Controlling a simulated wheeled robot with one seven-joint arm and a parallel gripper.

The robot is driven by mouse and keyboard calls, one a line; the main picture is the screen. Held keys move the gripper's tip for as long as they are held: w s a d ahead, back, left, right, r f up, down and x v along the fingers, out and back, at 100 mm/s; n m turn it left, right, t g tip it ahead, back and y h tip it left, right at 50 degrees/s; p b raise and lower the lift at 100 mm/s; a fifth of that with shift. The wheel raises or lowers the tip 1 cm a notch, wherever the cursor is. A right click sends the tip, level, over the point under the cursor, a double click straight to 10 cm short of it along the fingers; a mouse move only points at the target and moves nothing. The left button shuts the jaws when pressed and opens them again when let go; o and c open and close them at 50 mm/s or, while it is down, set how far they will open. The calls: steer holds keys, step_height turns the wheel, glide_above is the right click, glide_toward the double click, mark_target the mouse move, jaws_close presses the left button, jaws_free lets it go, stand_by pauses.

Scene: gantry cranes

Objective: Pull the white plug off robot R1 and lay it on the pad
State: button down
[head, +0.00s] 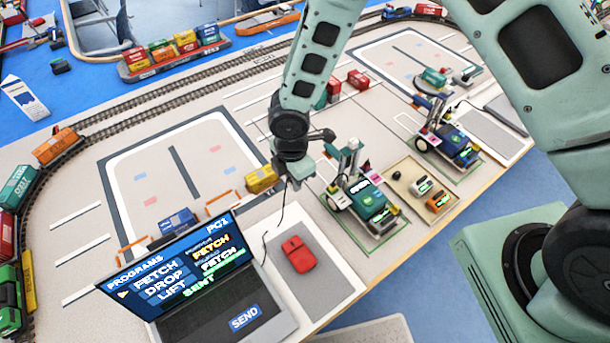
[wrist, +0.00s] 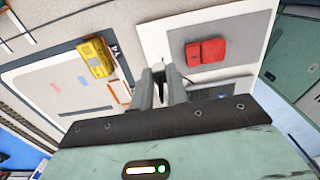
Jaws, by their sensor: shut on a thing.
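My gripper (head: 294,178) is over the table, left of the nearer small wheeled robot and clear of it. In the wrist view my gripper (wrist: 161,72) has its fingers closed together on a small thing, mostly hidden, which I take to be the white plug. A dark cable (head: 266,232) hangs from the gripper toward the laptop. The nearer wheeled robot (head: 372,200) stands in a green outline; another wheeled robot (head: 456,146) stands behind it. I cannot read which is R1. A grey pad (head: 322,278) lies right of the laptop, with a red mouse (head: 299,254) on it.
A laptop (head: 220,295) stands open at the front. A yellow block (head: 261,178) sits beside the gripper. A tan tray (head: 410,167) with small devices lies between the robots. Railway track with wagons curves round the table. The pad's front part is bare.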

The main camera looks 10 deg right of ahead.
glide_above(281, 220)
stand_by(0.4)
steer(key=shift+f+b, duration=6.1)
steer(key=shift+f, duration=1.45)
steer(key=shift+f+b, duration=0.5)
steer(key=shift+f, duration=0.1)
steer(key=c, duration=1.3)
jaws_free()
step_height(281, 220, up, 18)
steer(key=b, duration=0.1)
steer(key=shift+f, duration=0.2)
